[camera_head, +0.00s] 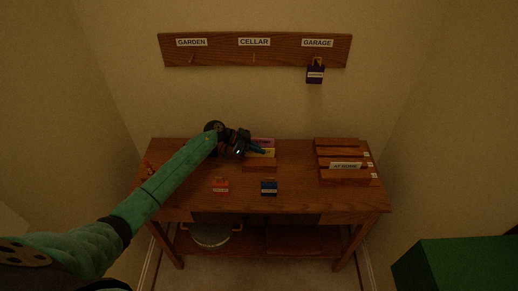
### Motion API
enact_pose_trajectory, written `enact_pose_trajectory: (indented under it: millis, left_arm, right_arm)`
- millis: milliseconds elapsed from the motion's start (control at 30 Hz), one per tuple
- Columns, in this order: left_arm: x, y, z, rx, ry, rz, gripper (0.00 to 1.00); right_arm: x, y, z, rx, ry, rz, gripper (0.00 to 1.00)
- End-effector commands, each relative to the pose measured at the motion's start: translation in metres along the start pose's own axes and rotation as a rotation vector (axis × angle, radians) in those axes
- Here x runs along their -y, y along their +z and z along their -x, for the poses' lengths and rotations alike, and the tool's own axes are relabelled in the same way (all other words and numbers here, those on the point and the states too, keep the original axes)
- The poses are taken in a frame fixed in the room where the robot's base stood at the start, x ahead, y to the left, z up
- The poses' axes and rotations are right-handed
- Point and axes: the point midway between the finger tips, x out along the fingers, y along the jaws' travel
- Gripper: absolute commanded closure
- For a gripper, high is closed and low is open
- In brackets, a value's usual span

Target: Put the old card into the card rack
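A wooden rack with stepped slots (345,180) stands at the right of the desk. A white card (346,166) with dark lettering, seemingly "AT HOME", stands in a front slot. A smaller wooden holder (259,162) at the middle back has a pink card and a yellow card (268,153) in it. I cannot tell which card is the old one. My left gripper (258,149) is over this smaller holder, at its cards. Its fingers are small and dark, so I cannot tell whether they are open or hold a card. My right gripper is out of view.
A wall board (225,53) has GARDEN, CELLAR and GARAGE labels; a dark purple tag (315,75) hangs under GARAGE. Red (221,187) and blue (269,188) tags lie on the desk front. A round metal object (211,236) is below. A green block (460,265) is lower right.

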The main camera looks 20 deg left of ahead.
Motion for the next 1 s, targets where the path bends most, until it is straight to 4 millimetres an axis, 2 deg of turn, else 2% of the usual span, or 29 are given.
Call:
enact_pose_trajectory:
  millis: [100, 200, 233, 633, 733, 833, 1000]
  left_arm:
    - [0.000, 0.002, -0.001, 0.000, 0.000, 0.000, 1.00]
    - [0.000, 0.001, -0.001, 0.000, 0.000, -0.001, 0.77]
    - [0.000, 0.001, -0.001, 0.000, 0.000, 0.000, 0.74]
    - [0.001, 0.001, 0.005, 0.001, -0.001, 0.000, 0.74]
    - [0.001, 0.003, 0.017, 0.003, -0.002, -0.002, 0.74]
    - [0.000, 0.003, 0.033, 0.003, -0.001, -0.002, 0.74]
    - [0.000, 0.003, 0.063, 0.004, -0.001, -0.002, 0.74]
  right_arm:
    - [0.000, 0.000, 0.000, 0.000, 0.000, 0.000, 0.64]
    - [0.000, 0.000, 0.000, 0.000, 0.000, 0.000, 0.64]
    - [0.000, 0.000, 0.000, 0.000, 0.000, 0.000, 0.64]
    - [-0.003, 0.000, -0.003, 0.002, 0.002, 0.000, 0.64]
    - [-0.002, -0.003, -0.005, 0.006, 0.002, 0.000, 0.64]
    - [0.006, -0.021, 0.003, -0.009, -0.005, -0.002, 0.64]
    - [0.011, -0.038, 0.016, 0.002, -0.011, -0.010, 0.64]
